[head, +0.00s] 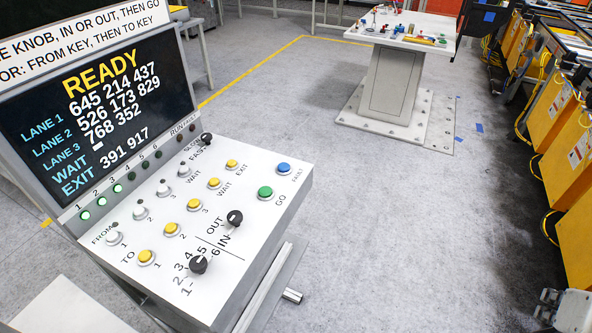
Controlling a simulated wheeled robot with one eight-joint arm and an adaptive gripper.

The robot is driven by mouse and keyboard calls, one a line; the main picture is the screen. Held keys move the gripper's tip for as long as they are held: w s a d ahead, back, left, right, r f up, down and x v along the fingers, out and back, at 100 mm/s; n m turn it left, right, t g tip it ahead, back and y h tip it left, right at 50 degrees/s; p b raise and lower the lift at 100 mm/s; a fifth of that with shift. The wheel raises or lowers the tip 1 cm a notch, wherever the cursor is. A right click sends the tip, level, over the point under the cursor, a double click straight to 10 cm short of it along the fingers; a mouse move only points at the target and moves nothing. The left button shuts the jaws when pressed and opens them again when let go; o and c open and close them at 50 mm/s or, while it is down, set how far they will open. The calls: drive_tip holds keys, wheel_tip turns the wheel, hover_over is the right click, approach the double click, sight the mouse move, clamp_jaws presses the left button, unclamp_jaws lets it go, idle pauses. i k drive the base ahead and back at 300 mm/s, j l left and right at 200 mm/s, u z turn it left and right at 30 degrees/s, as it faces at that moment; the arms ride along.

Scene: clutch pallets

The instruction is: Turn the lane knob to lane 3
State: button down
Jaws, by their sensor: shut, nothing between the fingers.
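The lane knob (198,264) is a black round knob on the lower front of the white sloping console panel (262,240). The numbers 1 to 6 run in an arc around its left and upper sides. I cannot tell which number its pointer faces. A second black knob (235,217), marked OUT and IN, sits just above and to its right. The screen (100,110) reads READY and lists lanes 1, 2 and 3, WAIT and EXIT. My gripper is not in view, and nothing covers the lane knob.
A green GO button (265,193), a blue FAULT button (284,168) and yellow TO buttons (171,229) share the panel. A third black knob (207,139) is at its back. A pedestal table (388,80) stands beyond. Yellow machines (552,115) line the right. Grey floor between is open.

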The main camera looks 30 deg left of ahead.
sight(199, 264)
drive_tip(key=u, duration=2.4)
